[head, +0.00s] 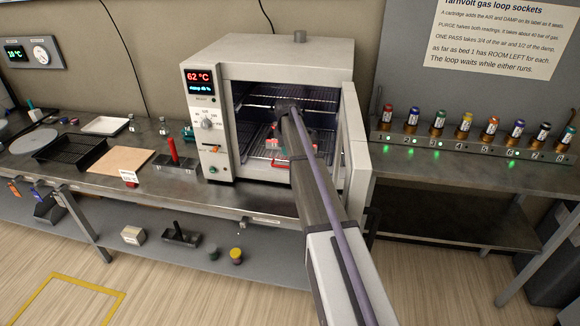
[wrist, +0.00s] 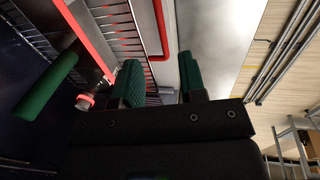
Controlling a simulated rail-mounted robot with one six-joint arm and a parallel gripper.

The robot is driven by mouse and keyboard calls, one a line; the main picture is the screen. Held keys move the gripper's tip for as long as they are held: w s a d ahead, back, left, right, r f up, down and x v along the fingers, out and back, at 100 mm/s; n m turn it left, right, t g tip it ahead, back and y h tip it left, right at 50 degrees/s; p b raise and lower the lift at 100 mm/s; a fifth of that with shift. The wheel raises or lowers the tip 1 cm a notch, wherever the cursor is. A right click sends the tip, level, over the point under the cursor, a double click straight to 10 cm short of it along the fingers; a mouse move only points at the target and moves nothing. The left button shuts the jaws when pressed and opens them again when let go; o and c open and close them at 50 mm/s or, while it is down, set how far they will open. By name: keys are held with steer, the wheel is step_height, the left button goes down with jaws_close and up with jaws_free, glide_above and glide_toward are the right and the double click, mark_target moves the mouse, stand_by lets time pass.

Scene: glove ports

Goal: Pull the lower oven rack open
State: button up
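The oven (head: 292,55) stands on the bench with its door (head: 355,140) swung open to the right. Inside, the lower rack (head: 252,146) is a wire grid with a red front bar (head: 262,162); it appears to sit inside the oven. An upper rack (head: 262,98) is above it. In the wrist view, a red bar (wrist: 159,25) and wires (wrist: 120,27) show beyond my gripper (wrist: 158,82). Its two green-padded fingers are apart, with the red bar seen in line with the gap; contact cannot be told. In the head view my arm hides the gripper.
A green cylinder (wrist: 45,85) and a small red-and-white part (wrist: 86,101) lie left of my fingers. The open door stands close right of my arm. Cartridges (head: 437,122) line the right.

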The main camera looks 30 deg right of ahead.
steer(key=f+b, duration=0.3)
steer(key=w+f+b, duration=0.1)
steer(key=f+b, duration=0.2)
steer(key=d+f+b, duration=0.1)
steer(key=f+b, duration=0.1)
steer(key=f, duration=0.2)
steer(key=shift+w+b, duration=0.3)
steer(key=shift+b, duration=0.1)
steer(key=shift+r, duration=0.2)
jaws_close()
